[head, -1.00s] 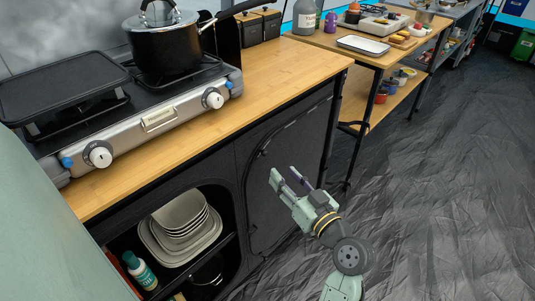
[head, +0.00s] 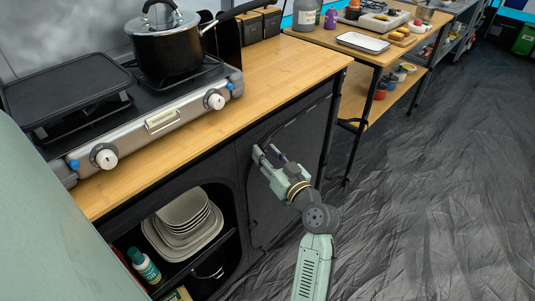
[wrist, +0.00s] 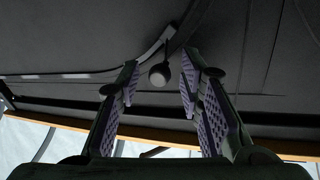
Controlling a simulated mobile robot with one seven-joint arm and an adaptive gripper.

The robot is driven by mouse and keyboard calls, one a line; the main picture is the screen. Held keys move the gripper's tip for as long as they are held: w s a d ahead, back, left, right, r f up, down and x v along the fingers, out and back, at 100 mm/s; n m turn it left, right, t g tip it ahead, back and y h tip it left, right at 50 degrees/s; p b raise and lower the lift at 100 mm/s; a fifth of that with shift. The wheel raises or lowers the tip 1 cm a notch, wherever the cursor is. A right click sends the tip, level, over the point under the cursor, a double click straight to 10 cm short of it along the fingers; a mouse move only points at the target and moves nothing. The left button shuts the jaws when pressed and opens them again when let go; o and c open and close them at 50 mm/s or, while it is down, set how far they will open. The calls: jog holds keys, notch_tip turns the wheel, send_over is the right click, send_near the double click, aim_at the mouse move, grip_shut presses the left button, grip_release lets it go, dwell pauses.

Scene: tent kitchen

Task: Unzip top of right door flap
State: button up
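The right door flap (head: 308,128) is a dark fabric panel with a curved seam on the front of the cabinet. My gripper (head: 267,153) is at the flap's upper left part in the head view. In the wrist view my gripper (wrist: 159,68) is open, with its purple padded fingers apart. A dark rounded zipper pull (wrist: 159,75) hangs from a short cord between the fingers, with a visible gap on both sides. A light strip of zipper track (wrist: 152,52) runs beside it. In the head view the pull is too small or hidden to make out.
The left cabinet opening (head: 150,208) shows stacked plates (head: 186,218) and a bottle (head: 144,266). The wooden counter (head: 260,82) overhangs the flap and carries a stove (head: 150,125) and a pot (head: 170,50). The floor (head: 430,200) to the right is clear.

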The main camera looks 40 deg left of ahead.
grip_shut()
dwell(0.7)
